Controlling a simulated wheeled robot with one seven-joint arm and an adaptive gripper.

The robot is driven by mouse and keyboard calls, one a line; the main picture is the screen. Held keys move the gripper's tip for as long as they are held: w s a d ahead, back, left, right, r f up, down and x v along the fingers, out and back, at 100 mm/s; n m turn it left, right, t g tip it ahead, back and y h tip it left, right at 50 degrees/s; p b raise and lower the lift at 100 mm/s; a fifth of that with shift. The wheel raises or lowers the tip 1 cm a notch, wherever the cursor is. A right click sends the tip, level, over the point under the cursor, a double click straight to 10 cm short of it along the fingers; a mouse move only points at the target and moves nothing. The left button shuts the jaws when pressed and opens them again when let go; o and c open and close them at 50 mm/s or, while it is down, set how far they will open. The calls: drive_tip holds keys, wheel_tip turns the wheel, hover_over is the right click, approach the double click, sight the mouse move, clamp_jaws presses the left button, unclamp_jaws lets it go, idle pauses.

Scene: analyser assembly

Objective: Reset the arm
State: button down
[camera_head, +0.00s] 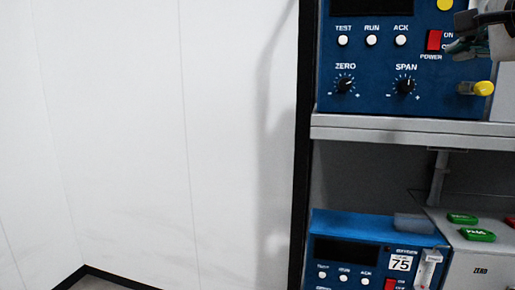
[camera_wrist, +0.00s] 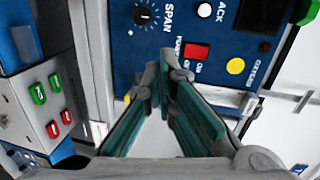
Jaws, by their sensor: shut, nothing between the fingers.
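My gripper (camera_head: 462,45) reaches in from the right edge of the head view, in front of the upper blue analyser (camera_head: 365,62). In the wrist view my gripper (camera_wrist: 166,76) has its fingers converged at the tips, shut and empty. The tips are near the red power switch (camera_wrist: 196,52) and the SPAN knob (camera_wrist: 144,15) in that view; I cannot tell how far from the panel they are. The red power switch (camera_head: 434,40) is visible just left of my gripper in the head view. Most of my arm lies outside the head view.
A grey shelf (camera_head: 400,130) carries the upper analyser. Below it stand a second blue analyser (camera_head: 340,225) labelled 75 and a grey box (camera_head: 482,258) with green and red buttons. A yellow-ended fitting (camera_head: 484,88) projects at right. Open space before the white wall (camera_head: 150,130) fills the left.

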drive_tip(key=s+a+f+n+g+y, duration=0.25)
drive_tip(key=a+f+n, duration=0.3)
drive_tip(key=f, duration=0.35)
drive_tip(key=s+a+f+n+g+y, duration=0.25)
drive_tip(key=a+f+n, duration=0.25)
drive_tip(key=a+f, duration=0.3)
drive_tip(key=s+a+f+n+g+h, duration=0.1)
drive_tip(key=s+a+f+n+g, duration=0.1)
drive_tip(key=s+f+n+g, duration=0.3)
drive_tip(key=s+f+n, duration=0.4)
drive_tip(key=s+f, duration=0.3)
drive_tip(key=f, duration=0.3)
drive_tip(key=shift+f, duration=0.4)
drive_tip(key=shift+a, duration=0.1)
